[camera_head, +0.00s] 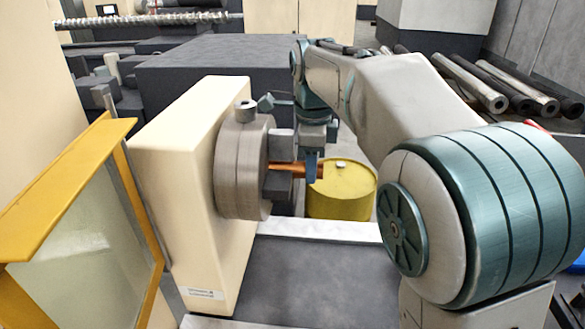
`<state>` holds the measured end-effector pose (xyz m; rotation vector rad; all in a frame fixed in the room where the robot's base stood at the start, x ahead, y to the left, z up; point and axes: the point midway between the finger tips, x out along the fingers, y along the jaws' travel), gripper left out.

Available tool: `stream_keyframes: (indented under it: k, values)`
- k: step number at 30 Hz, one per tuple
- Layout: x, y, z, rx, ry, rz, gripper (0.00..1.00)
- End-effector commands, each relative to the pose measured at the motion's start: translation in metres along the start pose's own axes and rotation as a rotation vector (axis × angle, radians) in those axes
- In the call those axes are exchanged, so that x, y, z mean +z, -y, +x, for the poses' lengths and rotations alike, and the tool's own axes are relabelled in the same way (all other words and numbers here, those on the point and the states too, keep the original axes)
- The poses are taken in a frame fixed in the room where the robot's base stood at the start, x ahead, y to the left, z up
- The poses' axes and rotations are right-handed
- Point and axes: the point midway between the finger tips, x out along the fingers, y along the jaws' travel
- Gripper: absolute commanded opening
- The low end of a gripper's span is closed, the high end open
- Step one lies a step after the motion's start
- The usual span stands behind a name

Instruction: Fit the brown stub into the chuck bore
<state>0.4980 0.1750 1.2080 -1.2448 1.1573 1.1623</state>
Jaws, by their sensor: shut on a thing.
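The chuck (240,165) is a grey round disc with dark jaws (279,150), mounted on the right face of a cream headstock. The brown stub (284,168) lies level, with its left end at the chuck jaws. My gripper (312,168) is shut on the stub near its right end, coming down from above. The stub's left end is hidden by the jaws, so I cannot tell how deep it sits in the bore. The bore itself does not show.
The cream headstock (185,165) and an open yellow-framed door (75,215) stand at the left. A yellow barrel (342,192) stands behind my gripper. Several pipes (490,85) lie at the back right. The dark bed (320,280) below is clear.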

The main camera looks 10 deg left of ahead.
Motion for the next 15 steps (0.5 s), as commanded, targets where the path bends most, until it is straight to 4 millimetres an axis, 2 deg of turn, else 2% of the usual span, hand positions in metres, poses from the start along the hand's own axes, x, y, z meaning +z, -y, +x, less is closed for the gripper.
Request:
stream_keyframes:
  k: [5,6,8,15]
  values:
    - [0.0016,0.0002,-0.0014,-0.003,0.004,-0.001,0.00]
    - [0.0017,0.0002,-0.0013,-0.003,0.005,-0.001,0.43]
    - [0.0016,0.0002,-0.0012,-0.003,0.004,-0.001,0.58]
    - [0.0010,-0.0002,0.0008,0.001,0.000,-0.001,0.58]
